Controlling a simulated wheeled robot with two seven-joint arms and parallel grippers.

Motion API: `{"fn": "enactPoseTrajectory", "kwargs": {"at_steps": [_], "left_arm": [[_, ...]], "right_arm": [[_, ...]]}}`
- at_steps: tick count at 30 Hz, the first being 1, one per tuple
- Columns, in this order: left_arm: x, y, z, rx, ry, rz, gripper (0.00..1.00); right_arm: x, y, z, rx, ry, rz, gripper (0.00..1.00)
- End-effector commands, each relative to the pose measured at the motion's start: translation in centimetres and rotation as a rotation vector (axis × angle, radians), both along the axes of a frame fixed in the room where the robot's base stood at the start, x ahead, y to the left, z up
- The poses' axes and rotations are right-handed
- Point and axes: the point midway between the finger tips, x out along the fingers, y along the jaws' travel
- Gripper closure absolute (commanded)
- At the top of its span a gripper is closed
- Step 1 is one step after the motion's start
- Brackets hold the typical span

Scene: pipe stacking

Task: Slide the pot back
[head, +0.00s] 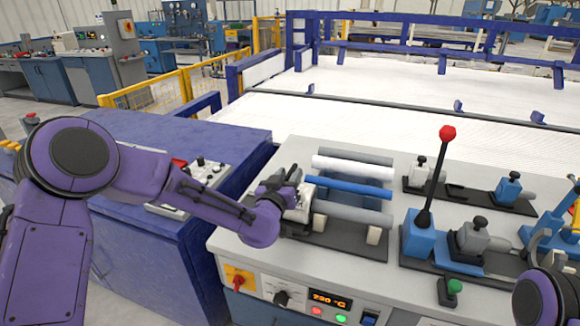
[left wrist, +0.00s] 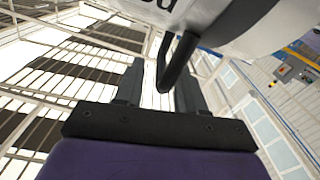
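A pale, rounded body with dark lettering, which looks like the pot (left wrist: 222,18), fills the top of the left wrist view. Its black handle (left wrist: 178,65) hangs down between the two grey fingers of my left gripper (left wrist: 160,90). Gaps show on both sides of the handle, so the fingers are apart and not closed on it. In the head view my left gripper (head: 284,192) is at the left end of the pipe rack, beside a small whitish-grey object (head: 305,197) that my arm partly hides. My right gripper is out of view; only a purple part of that arm shows at lower right.
Grey, white and blue pipes (head: 346,186) lie across a dark base on the grey bench (head: 290,258). A red-knobbed lever (head: 432,180) stands right of them, with clamps behind. A control panel (head: 330,299) faces the front. A blue cabinet (head: 160,240) stands left.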

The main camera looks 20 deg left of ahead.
Motion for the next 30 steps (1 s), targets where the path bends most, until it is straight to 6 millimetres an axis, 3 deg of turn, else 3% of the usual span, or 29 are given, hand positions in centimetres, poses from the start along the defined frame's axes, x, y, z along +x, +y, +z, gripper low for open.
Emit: {"fn": "enactPoseTrajectory", "kwargs": {"at_steps": [6, 14, 15, 18, 25, 30], "left_arm": [[2.7, 0.1, 0.0, 0.001, 0.001, 0.002, 0.61], [3.0, 0.2, -0.1, 0.000, 0.002, 0.004, 0.61], [3.0, 0.2, -0.1, 0.000, 0.002, 0.004, 0.67], [3.0, 0.2, -0.1, 0.000, 0.002, 0.004, 1.00], [3.0, 0.5, -0.1, 0.000, 0.001, 0.004, 1.00], [3.1, 4.4, -0.1, -0.001, -0.003, 0.013, 1.00]], "right_arm": [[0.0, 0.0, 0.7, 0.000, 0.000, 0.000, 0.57], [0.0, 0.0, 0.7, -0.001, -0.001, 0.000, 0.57], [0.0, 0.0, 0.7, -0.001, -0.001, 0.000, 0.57], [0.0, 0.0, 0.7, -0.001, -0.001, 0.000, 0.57], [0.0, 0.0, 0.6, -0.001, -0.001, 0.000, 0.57], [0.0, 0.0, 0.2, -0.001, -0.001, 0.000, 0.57]]}}
